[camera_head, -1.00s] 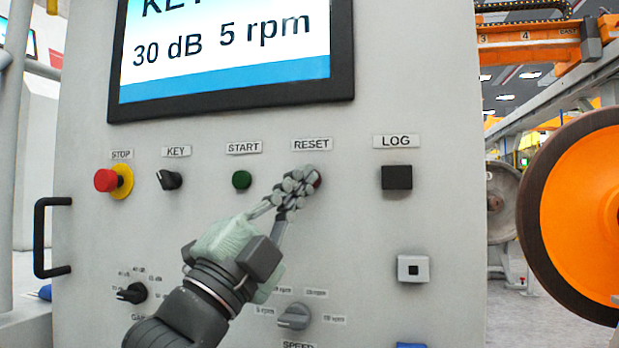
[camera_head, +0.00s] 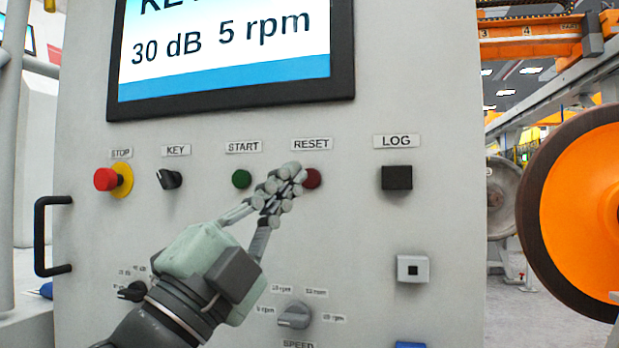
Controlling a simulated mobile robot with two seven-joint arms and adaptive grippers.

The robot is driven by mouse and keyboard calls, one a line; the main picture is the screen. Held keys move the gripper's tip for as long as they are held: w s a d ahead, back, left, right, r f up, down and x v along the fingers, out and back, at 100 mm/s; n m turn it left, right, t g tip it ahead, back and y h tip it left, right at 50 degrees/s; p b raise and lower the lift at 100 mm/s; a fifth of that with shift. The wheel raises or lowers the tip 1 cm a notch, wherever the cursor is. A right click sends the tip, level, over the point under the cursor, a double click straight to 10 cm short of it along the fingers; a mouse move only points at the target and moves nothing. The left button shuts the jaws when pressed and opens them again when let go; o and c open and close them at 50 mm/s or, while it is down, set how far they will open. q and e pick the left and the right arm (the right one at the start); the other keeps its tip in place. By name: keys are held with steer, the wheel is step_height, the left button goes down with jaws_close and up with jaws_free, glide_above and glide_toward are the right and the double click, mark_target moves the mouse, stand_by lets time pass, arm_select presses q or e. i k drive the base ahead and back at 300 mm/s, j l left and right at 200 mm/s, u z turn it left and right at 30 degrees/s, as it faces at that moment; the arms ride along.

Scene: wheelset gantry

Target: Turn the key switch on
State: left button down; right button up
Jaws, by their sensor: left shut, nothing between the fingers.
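The key switch (camera_head: 170,179) is a small black knob under the KEY label on the grey panel (camera_head: 360,240). It is tilted toward the lower right. My left gripper (camera_head: 290,178) is shut and empty. Its fingertips show just left of the red RESET button (camera_head: 312,179), overlapping its edge in the picture; I cannot tell whether they touch it. The gripper is to the right of the key switch and apart from it. My right gripper is not in view.
The red STOP button (camera_head: 106,180) is left of the key switch and the green START button (camera_head: 242,179) right of it. A black handle (camera_head: 40,236) projects at the panel's left. GAIN and SPEED (camera_head: 294,315) knobs are below. A screen (camera_head: 225,45) is above.

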mark_target(168, 180)
steer(key=k+l, duration=0.2)
steer(key=k, duration=0.3)
steer(key=k+l, duration=0.2)
steer(key=k, duration=0.3)
